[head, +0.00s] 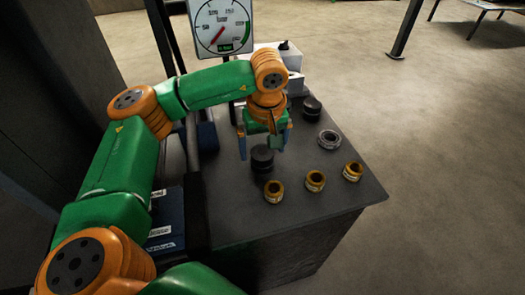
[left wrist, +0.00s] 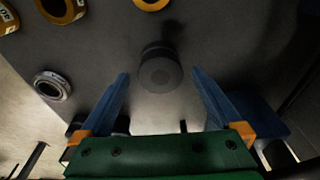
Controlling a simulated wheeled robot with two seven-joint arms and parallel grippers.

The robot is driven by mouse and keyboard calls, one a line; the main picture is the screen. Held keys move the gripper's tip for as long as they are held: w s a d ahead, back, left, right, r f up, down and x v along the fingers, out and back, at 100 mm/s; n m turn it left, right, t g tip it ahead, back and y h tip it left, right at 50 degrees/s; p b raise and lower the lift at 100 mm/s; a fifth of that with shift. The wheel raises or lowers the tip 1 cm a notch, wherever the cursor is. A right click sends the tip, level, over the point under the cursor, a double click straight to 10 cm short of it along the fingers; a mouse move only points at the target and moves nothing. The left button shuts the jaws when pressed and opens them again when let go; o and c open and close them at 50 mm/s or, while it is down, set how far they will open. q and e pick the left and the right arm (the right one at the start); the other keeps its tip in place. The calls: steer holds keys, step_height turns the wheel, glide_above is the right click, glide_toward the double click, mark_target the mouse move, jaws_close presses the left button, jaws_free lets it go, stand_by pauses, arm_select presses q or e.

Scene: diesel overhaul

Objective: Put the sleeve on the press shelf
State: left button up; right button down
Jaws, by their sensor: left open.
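Several ring-shaped parts stand on the dark bench; I cannot tell which one the task calls the sleeve. Three are brass-coloured with pale labels: a left one (head: 274,191), a middle one (head: 315,181) and a right one (head: 353,171). A grey metal ring (head: 330,139) lies behind them and also shows in the left wrist view (left wrist: 52,86). My left gripper (head: 265,152) points down, open and empty, over a black cylinder (head: 262,160). In the left wrist view this cylinder (left wrist: 160,72) lies beyond and between the open fingertips. I cannot make out the press shelf clearly. My right gripper is out of view.
The dark bench top (head: 235,215) has free room at its front left. A second black cylinder (head: 312,107) stands near the back, by white boxes (head: 294,82). A dial gauge (head: 222,28) rises behind. Dark blue labelled items (head: 166,225) lie left of the bench.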

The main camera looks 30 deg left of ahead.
mark_target(265, 159)
arm_select(q)
step_height(265, 159, up, 10)
steer(key=s+d, duration=0.1)
steer(key=shift+p, duration=0.45)
steer(key=shift+d, duration=0.15)
